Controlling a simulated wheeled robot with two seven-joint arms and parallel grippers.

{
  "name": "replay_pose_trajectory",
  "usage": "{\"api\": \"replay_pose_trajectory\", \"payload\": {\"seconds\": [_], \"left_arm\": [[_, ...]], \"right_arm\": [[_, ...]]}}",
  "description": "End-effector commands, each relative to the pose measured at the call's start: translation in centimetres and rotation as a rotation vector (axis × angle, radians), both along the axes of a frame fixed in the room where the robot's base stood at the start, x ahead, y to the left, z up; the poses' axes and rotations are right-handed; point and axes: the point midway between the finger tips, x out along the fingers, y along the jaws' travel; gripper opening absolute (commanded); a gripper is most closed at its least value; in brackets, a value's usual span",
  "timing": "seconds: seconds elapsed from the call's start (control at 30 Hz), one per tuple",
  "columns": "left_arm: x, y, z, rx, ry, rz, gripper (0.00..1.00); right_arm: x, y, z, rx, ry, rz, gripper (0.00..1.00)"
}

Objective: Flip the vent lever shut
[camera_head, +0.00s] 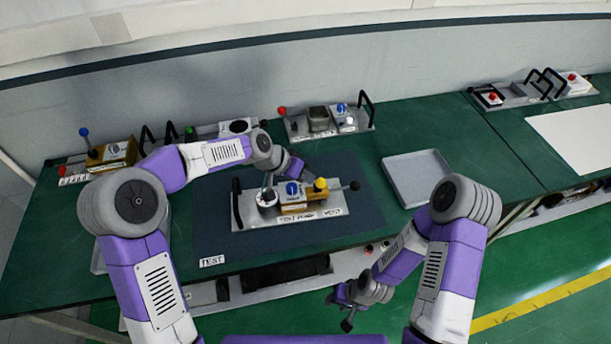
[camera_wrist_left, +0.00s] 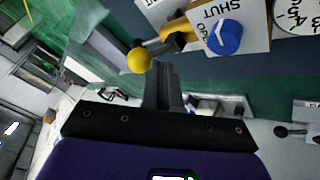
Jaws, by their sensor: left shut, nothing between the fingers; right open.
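The test rig (camera_head: 239,208) lies on a dark mat, with a round dial (camera_head: 266,198), a blue knob (camera_head: 292,188), a yellow ball (camera_head: 320,184) and a black-ball lever (camera_head: 355,185) at its right end. Its front labels are too small to read surely, so which lever is the vent is unclear. My left gripper (camera_head: 298,168) is shut and empty behind the rig. In the left wrist view its fingertips (camera_wrist_left: 164,70) are close beside the yellow ball (camera_wrist_left: 139,60); contact is unclear. The blue knob (camera_wrist_left: 226,37) there has SHUT and OPEN lettering. My right gripper (camera_head: 339,311) is open and empty, low in front of the bench.
A grey tray (camera_head: 417,179) stands right of the mat (camera_head: 225,240). Other panels with handles and knobs line the back: one behind the rig (camera_head: 328,122), one at left (camera_head: 108,155), one at far right (camera_head: 515,93).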

Motion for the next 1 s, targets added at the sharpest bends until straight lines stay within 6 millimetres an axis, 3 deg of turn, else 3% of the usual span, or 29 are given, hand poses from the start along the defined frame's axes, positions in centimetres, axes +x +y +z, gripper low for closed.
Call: {"api": "replay_pose_trajectory", "payload": {"seconds": [0.43, 0.67, 1.0], "left_arm": [[1.6, 0.8, 0.2, 0.001, -0.001, 0.004, 0.00], [2.7, 4.2, 1.1, -0.001, -0.002, 0.005, 0.00], [0.4, 8.1, 7.0, 0.000, -0.004, 0.000, 0.00]], "right_arm": [[0.0, 0.0, 0.4, 0.000, 0.000, 0.000, 0.43], [0.0, 0.0, 0.7, 0.000, 0.000, 0.000, 0.43], [0.0, 0.0, 0.6, 0.000, 0.000, 0.000, 0.43]]}}
